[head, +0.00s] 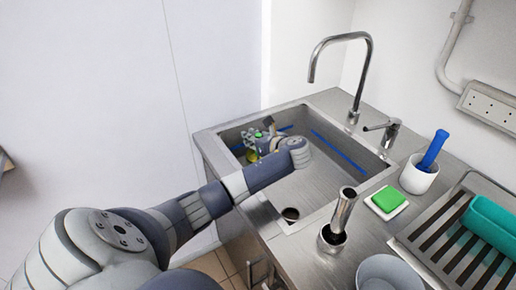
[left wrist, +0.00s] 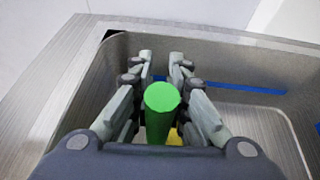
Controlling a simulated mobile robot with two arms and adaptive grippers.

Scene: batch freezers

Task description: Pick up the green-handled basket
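The basket's green handle (left wrist: 162,97) stands between the fingers of my left gripper (left wrist: 161,57) in the left wrist view, its round end toward the camera. The fingers are drawn close together on both sides of it and look shut on it. In the head view, my left gripper (head: 254,136) is down inside the left part of the sink (head: 322,190). The basket's body is mostly hidden beneath the gripper. A yellow patch (left wrist: 173,136) shows below the handle. My right gripper is not in view.
A tall faucet (head: 368,62) and a lever tap (head: 388,132) stand behind the sink. Blue strips (head: 338,150) lie inside it. A white cup with a blue-handled brush (head: 434,150), a green sponge (head: 388,198) and a rack with a teal container (head: 492,222) are on the right.

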